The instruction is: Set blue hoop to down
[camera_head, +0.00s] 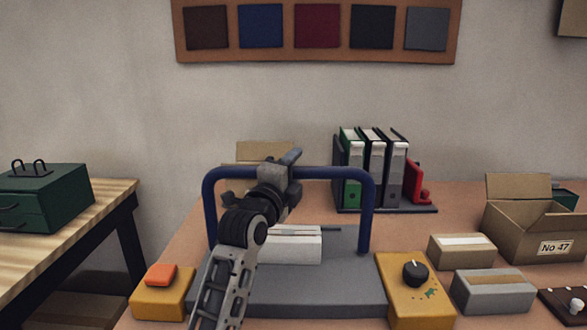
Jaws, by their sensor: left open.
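The blue hoop (334,174) stands upright, an arch with two legs at the left and right of a grey base plate (330,292). My left arm comes in from the bottom, left of centre. My left gripper (287,170) is open at the hoop's top bar, near its middle, and covers part of it. Whether its fingers are around the bar or only in front of it I cannot tell. A white block (297,247) lies on the plate under the arch, partly hidden by my arm. My right gripper is not in view.
An orange button on a yellow box (160,303) is at the left. A yellow box with a black knob (415,273) is at the right. Binders (374,172) stand behind right. Small boxes (463,249) and an open carton (533,225) fill the right side.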

